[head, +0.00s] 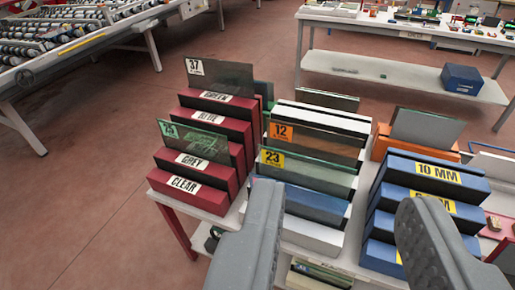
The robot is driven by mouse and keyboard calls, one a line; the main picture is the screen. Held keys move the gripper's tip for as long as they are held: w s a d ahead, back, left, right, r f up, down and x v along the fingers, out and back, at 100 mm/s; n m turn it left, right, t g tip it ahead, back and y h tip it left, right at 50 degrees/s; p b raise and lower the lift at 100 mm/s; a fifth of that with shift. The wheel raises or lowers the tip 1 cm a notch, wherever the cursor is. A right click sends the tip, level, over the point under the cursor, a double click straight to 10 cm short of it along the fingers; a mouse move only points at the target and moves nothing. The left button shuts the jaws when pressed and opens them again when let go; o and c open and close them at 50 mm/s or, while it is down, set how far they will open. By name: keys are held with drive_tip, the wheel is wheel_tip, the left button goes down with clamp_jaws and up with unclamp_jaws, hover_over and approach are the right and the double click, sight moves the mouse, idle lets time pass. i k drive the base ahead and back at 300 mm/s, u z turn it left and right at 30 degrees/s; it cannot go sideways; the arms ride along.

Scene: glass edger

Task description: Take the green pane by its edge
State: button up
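Several panes stand upright in stepped racks, and I cannot tell for certain which one is meant. In the red rack (205,197), marked GREEN, BLUE, GREY and CLEAR, a green-tinted pane (200,143) with a green tag stands behind the GREY step. A dark grey-green pane (225,78) tagged 37 stands at the back behind the GREEN step. In the middle rack, a greenish pane (315,176) has a yellow tag 23, and a brownish pane (325,143) has an orange tag 12. My gripper (342,200) is open, its fingers wide apart, with nothing visible between them.
A blue rack (430,190) marked 10 MM stands right of the middle rack; an orange rack (400,143) with a grey pane (427,127) is behind it. A roller conveyor (60,45) is at upper left, a white bench (410,25) at upper right. Floor is clear at lower left.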

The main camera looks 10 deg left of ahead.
sight(211, 146)
drive_tip(key=z, duration=0.05)
drive_tip(key=k, duration=1.15)
drive_tip(key=u, duration=0.95)
drive_tip(key=i, duration=1.05)
drive_tip(key=u, duration=0.65)
drive_tip(key=i, duration=1.5)
drive_tip(key=z, duration=0.9)
drive_tip(key=i, duration=0.75)
drive_tip(key=z, duration=0.4)
drive_tip(key=k, duration=0.85)
drive_tip(key=z, duration=0.05)
